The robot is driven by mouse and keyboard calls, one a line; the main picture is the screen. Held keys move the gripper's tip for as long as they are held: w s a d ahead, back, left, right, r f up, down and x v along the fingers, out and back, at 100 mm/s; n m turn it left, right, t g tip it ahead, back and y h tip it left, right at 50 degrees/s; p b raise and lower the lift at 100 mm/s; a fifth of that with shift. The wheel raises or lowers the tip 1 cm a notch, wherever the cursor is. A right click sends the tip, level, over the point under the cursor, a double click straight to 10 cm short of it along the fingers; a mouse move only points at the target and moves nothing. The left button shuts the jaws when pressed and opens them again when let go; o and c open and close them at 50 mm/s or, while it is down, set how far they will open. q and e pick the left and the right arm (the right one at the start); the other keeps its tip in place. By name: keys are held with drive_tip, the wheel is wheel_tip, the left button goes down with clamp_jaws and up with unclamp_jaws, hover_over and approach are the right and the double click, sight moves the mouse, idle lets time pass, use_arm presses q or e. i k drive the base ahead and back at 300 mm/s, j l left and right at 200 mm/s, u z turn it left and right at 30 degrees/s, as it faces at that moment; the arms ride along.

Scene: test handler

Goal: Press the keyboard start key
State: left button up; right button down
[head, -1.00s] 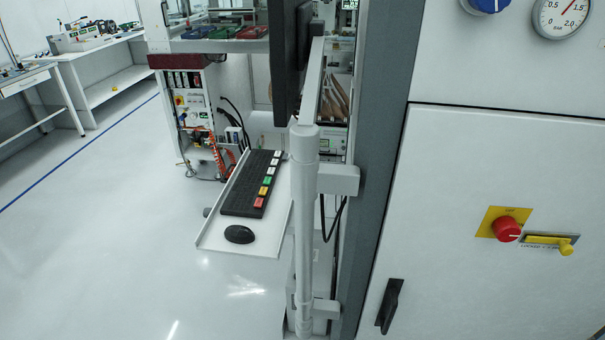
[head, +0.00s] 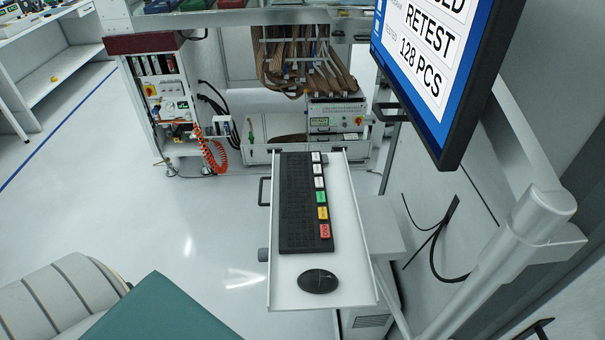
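The black keyboard (head: 304,205) lies on a white tray (head: 345,215) in the middle of the head view, its long side running away from me. A column of coloured keys runs along its right edge: several white ones at the far end, then a green key (head: 320,197), a yellow key (head: 322,213) and a red key (head: 325,231) nearest me. The key labels are too small to read, so I cannot tell which says start. Neither of my grippers is in view.
A black mouse (head: 318,281) lies on the tray's near end. A monitor (head: 440,75) reading "RETEST 128 PCS" hangs at the upper right. A grey post (head: 490,265) stands right of the tray. The floor (head: 215,235) left of the tray is open.

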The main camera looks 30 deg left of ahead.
sight(320, 195)
drive_tip(key=j, duration=2.5)
drive_tip(key=j+z, duration=0.05)
